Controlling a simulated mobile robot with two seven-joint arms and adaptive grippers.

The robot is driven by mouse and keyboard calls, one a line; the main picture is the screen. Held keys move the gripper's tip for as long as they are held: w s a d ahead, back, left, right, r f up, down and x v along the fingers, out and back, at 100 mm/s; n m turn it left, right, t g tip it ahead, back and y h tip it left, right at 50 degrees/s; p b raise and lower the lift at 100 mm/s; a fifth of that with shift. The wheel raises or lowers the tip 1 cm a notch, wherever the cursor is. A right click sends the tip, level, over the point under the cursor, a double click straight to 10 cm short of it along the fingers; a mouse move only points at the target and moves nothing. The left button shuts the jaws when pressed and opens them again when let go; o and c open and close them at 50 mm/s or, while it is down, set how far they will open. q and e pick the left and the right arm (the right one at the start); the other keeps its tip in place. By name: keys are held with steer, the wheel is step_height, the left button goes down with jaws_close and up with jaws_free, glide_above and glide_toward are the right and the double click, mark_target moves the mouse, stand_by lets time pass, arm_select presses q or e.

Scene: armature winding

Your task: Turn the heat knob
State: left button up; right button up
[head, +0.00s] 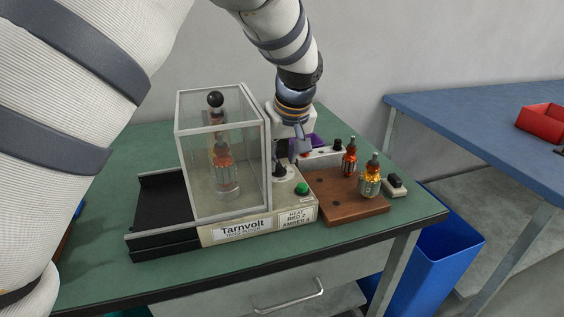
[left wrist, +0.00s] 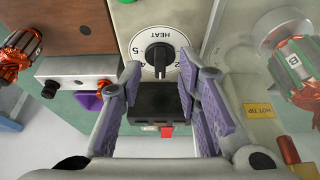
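The heat knob (head: 280,170) is a black knob on a white dial, on top of the beige Tarnvolt machine (head: 211,232) beside its clear guard box. In the left wrist view the knob (left wrist: 159,58) sits in the middle of the dial marked HEAT with numbers; its exact setting is hard to read. My left gripper (head: 296,150) is above and just behind the knob. In the left wrist view its purple-padded fingers (left wrist: 157,72) are spread, with the knob between and just beyond their tips, apart from it. My right gripper is not in view.
The clear guard box (head: 242,150) stands close left of the knob, with an armature inside. A green button (head: 302,188) is at the front right. A wooden board (head: 335,203) holds a red armature (head: 349,158) and an amber one (head: 370,180). A label reads HEAT, RED 2, AMBER 4.

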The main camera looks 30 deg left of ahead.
mark_target(282, 166)
arm_select(q)
steer(key=shift+x, duration=1.4)
jaws_close()
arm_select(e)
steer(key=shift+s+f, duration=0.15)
arm_select(q)
steer(key=n, duration=0.2)
steer(key=shift+w+f+n+g+y+b, duration=0.2)
steer(key=shift+n+g+y+b, duration=0.1)
steer(key=shift+g+y+b, duration=0.1)
steer(key=shift+w+d+n+g, duration=0.1)
steer(key=shift+n+g, duration=0.2)
steer(key=shift+n, duration=0.6)
steer(key=n+g+b, duration=0.1)
steer(key=n, duration=0.2)
steer(key=shift+w+b, duration=0.2)
steer(key=shift+b, duration=0.2)
steer(key=shift+w+r+n+g+b, duration=0.1)
steer(key=shift+n+g+b, duration=0.4)
steer(key=shift+n, duration=0.6)
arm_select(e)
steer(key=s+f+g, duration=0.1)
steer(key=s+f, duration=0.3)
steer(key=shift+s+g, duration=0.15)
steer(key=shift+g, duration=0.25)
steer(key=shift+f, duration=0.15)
arm_select(q)
steer(key=shift+r, duration=0.1)
